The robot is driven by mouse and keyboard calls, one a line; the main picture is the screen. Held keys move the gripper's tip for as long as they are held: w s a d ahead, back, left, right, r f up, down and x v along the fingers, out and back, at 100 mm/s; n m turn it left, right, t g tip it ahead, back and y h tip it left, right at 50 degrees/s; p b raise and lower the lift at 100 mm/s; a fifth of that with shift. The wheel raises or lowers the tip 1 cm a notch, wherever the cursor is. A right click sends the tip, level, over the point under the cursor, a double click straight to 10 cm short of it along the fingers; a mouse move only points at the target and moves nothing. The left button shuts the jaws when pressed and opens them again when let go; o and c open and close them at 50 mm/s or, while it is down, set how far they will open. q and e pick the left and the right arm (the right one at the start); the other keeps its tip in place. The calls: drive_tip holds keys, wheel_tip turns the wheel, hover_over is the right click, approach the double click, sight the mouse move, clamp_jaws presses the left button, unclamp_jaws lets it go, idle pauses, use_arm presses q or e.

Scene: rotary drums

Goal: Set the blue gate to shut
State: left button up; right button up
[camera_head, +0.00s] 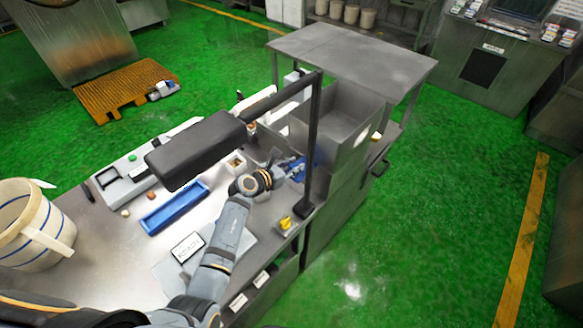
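A small blue part (308,161), which looks like the blue gate, stands near the foot of the grey metal box at the right end of the bench. It is partly hidden, and I cannot tell its position. My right gripper is not in view.
A black post with a padded dark arm (195,150) overhangs the bench. A blue tray (160,222), a sign plate (187,247), a control box (125,180) and a striped bucket (30,228) are on the bench. A yellow item (286,223) sits near the front edge.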

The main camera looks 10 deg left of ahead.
use_arm(q)
drive_tip(key=o, duration=0.3)
drive_tip(key=shift+f, duration=0.15)
drive_tip(key=v, duration=1.2)
